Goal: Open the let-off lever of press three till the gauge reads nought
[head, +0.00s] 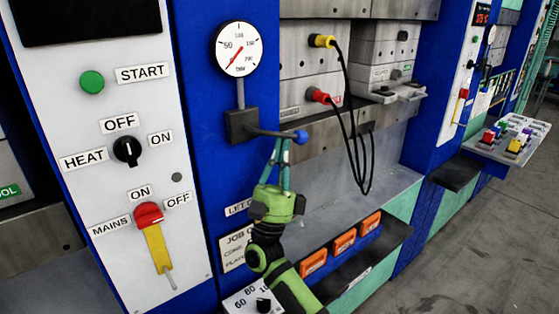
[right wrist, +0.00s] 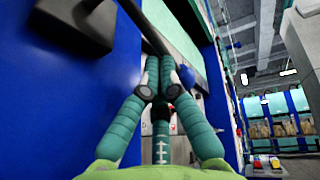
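The let-off lever (head: 268,132) is a dark rod with a blue knob (head: 300,137). It runs right from a dark box (head: 241,125) below the round white gauge (head: 239,48). The gauge's red needle points down and left, below the 50 mark; its exact reading is too small to tell. My right gripper (head: 282,142) is at the lever just left of the knob, fingers pointing up. In the right wrist view its teal fingertips (right wrist: 160,62) are together by the rod (right wrist: 145,25); I cannot tell whether they touch it. No press number shows. My left gripper is not in view.
A white panel (head: 75,110) with START, HEAT and MAINS controls is at the left. Black cables (head: 362,165) hang from yellow and red plugs right of the lever. Orange items (head: 345,240) sit on the ledge below. Open floor (head: 470,245) lies at the right.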

